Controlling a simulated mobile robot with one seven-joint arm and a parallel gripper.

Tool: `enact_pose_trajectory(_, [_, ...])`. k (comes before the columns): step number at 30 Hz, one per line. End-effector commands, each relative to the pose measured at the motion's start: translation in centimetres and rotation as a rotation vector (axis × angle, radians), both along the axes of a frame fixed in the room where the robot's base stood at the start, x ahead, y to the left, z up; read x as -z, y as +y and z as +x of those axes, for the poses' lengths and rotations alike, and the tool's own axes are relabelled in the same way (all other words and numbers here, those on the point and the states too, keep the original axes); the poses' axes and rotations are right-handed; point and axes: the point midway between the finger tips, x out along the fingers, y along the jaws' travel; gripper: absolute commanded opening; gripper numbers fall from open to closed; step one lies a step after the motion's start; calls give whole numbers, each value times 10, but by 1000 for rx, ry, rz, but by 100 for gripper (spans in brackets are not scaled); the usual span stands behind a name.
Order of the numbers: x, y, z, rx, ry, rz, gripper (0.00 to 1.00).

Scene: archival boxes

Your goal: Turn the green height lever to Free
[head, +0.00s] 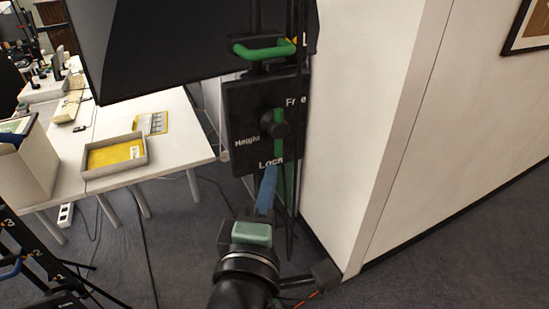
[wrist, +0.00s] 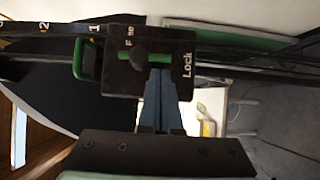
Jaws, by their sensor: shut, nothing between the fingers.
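The black plate (head: 240,120) labelled Height, Free and Lock is on a dark upright post. The green lever (head: 279,147) hangs from a dark round knob and points down toward Lock. In the wrist view the lever (wrist: 160,58) lies sideways, its end toward the word Lock on the plate (wrist: 118,78). My gripper (head: 270,170) has blue fingers shut with nothing between them, just below the lever's lower end. In the wrist view the fingertips (wrist: 160,72) lie beside the lever; whether they touch it cannot be told.
A white wall corner (head: 355,130) stands close on the right. A white table (head: 185,125) with a grey tray (head: 92,168) is on the left.

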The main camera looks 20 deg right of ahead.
Motion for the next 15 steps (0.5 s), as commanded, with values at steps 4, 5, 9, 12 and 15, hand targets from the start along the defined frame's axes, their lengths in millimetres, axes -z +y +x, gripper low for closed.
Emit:
enact_pose_trajectory(4, [-3,-14,22,1,1,1,0])
enact_pose_trajectory(5, [-3,-17,26,2,0,0,0])
enact_pose_trajectory(9, [-2,-23,38,0,0,0,0])
enact_pose_trajectory(12, [-1,-26,42,-1,-1,1,0])
enact_pose_trajectory(15, [0,-27,44,-1,-1,1,0])
